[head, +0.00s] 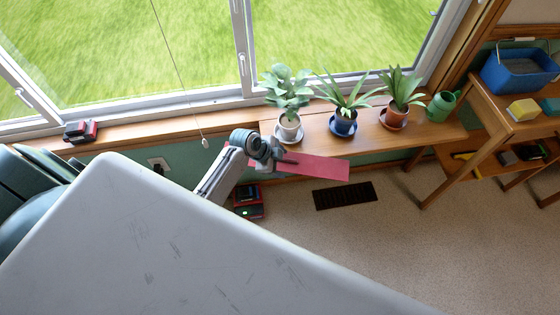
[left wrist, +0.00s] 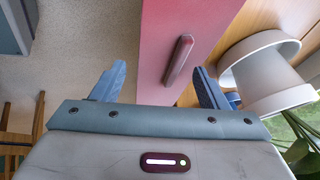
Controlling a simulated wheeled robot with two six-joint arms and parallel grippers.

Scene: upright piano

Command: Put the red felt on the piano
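The red felt (head: 315,168) is a long flat pinkish-red strip at the front edge of the wooden window bench. In the left wrist view the felt (left wrist: 160,35) runs up the middle, with a dark red raised handle (left wrist: 178,60) on it. My left gripper (head: 277,155) is over the felt near its left part and hides some of it. Its two blue fingers (left wrist: 158,86) are spread wide, with the handle between them and a clear gap to the left finger. Whether the right finger touches the handle is unclear. My right gripper is out of view. I cannot make out the piano.
Potted plants (head: 289,128) stand on the bench (head: 320,127) close behind the felt; a white pot (left wrist: 262,72) is close to the right finger. A green watering can (head: 441,106) stands at the bench's right end. A red device (head: 248,203) is below. Carpet (head: 430,240) lies open in front.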

